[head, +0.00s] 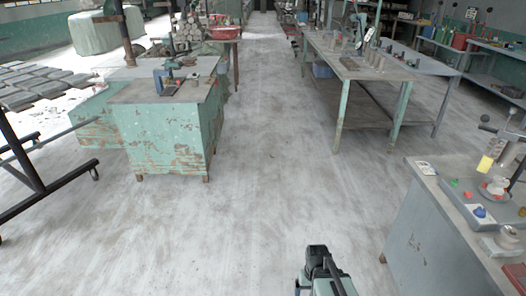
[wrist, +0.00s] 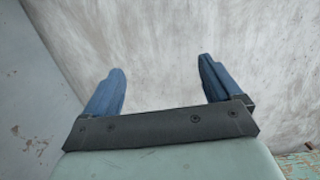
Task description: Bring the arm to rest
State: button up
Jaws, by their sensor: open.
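My gripper (wrist: 161,72) shows in the wrist view with its two blue fingers spread wide apart. Nothing is between them; only the pale, streaked floor (wrist: 160,40) lies beyond. In the head view a dark and pale green part of my arm (head: 322,270) shows at the bottom centre, over open floor and left of the grey workbench (head: 395,240). I cannot make out the fingers in the head view.
The grey bench at right carries a grey tray (head: 462,197) with small coloured pieces. A chipped green cabinet (head: 160,135) stands at left, and a metal-legged table (head: 340,62) stands at back right. A black frame (head: 35,175) is at far left. The middle floor is clear.

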jog(key=s+f+g, duration=0.2)
jog(key=s+f, duration=0.5)
jog(key=s, duration=0.5)
jog(key=s+f+g, duration=0.3)
jog(key=s+f, duration=0.5)
jog(key=s, duration=0.5)
jog(key=shift+s+f+g, duration=0.25)
jog(key=shift+f+g, duration=0.05)
